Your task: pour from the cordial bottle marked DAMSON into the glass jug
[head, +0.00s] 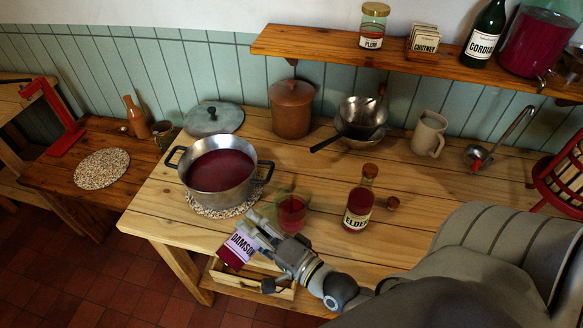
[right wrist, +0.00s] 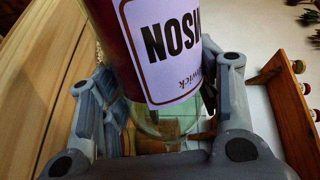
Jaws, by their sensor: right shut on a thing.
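The DAMSON cordial bottle (head: 236,250) has a pale lilac label and dark red contents. My right gripper (head: 258,228) is shut on it near the table's front edge. The bottle is tilted; its mouth is hard to make out in the head view. In the right wrist view the bottle (right wrist: 118,60) fills the space between the fingers, with its label partly cut off. A glass vessel with red liquid (head: 291,213), apparently the glass jug, stands on the table just right of the gripper, partly hidden by it. My left gripper is not in view.
A two-handled pot (head: 221,172) of red liquid sits behind the gripper. A wooden crate (head: 252,284) is below the table's front edge. A mug (head: 429,134) and ladle (head: 500,140) stand farther back.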

